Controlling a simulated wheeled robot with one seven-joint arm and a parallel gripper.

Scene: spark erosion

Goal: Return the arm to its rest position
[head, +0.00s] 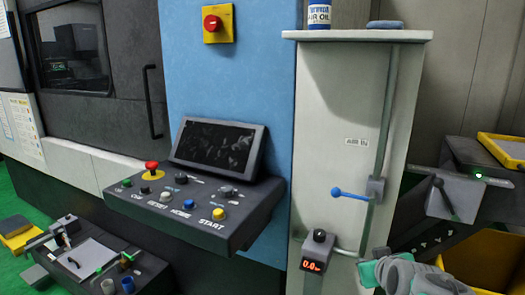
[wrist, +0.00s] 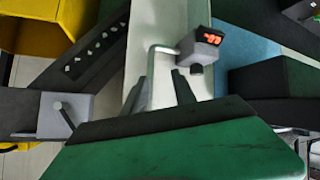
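My gripper (wrist: 159,76) shows in the wrist view as two dark fingers beyond a green body with a black edge. The fingers stand apart, with only the pale cabinet and its pipe seen behind the gap, so it looks open and empty. In the head view, a grey and teal part of my arm (head: 405,276) shows at the bottom right, in front of the pale cabinet's lower right side. The fingers cannot be made out there.
A pale cabinet (head: 335,130) carries a blue-handled valve (head: 350,194) and a small red display (head: 312,265), also in the wrist view (wrist: 211,38). A control panel (head: 185,205) juts out left. A yellow bin (head: 480,262) and grey box (head: 455,196) stand right.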

